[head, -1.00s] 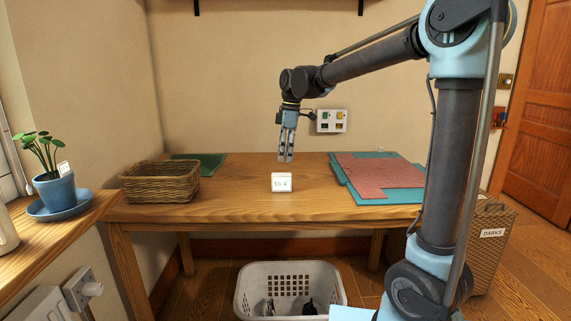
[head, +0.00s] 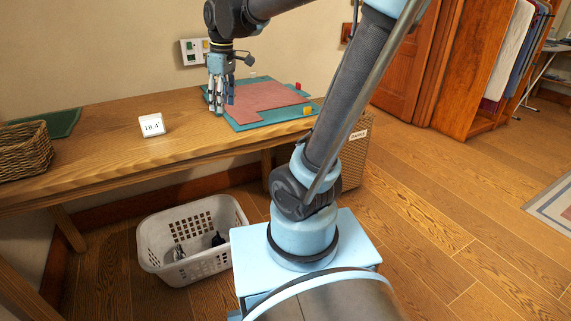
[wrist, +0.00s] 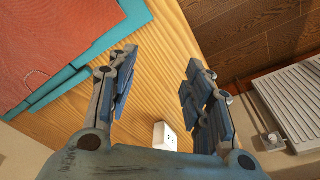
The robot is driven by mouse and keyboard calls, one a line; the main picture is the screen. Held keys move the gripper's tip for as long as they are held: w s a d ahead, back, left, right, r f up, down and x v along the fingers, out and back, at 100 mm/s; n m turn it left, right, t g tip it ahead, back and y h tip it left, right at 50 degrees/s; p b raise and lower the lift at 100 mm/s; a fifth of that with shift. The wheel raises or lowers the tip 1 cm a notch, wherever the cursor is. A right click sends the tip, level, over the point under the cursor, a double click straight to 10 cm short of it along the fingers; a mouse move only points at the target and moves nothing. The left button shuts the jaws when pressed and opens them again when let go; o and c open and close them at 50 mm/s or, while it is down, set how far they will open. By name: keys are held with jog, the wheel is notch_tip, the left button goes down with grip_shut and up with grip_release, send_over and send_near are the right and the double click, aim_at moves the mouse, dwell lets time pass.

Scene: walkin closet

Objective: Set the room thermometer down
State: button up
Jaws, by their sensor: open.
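The room thermometer (head: 152,125) is a small white block with a dark number display. It stands upright on the wooden table (head: 100,150), left of the green mat. My gripper (head: 218,110) is open and empty, pointing down above the table, to the right of the thermometer and apart from it. In the wrist view, a small white block that looks like the thermometer (wrist: 165,136) shows between the bases of my open fingers (wrist: 162,95), against the wood.
A green mat (head: 243,124) with reddish sheets (head: 270,96) covers the table's right part. A wicker basket (head: 22,152) stands at the left. A white laundry basket (head: 190,222) is on the floor below. A wall panel (head: 194,50) is behind my gripper. Bare wood surrounds the thermometer.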

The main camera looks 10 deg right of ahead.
jog(key=s+d+f+m+t+h, duration=0.1)
jog(key=s+d+f+m, duration=1)
jog(key=s+d+f, duration=0.5)
jog(key=shift+s+d+m, duration=0.25)
jog(key=shift+d+m, duration=0.05)
jog(key=shift+f, duration=0.1)
jog(key=shift+w+f, duration=0.25)
jog(key=shift+w, duration=0.25)
jog(key=shift+s, duration=0.1)
jog(key=c, duration=0.3)
jog(key=shift+a, duration=0.1)
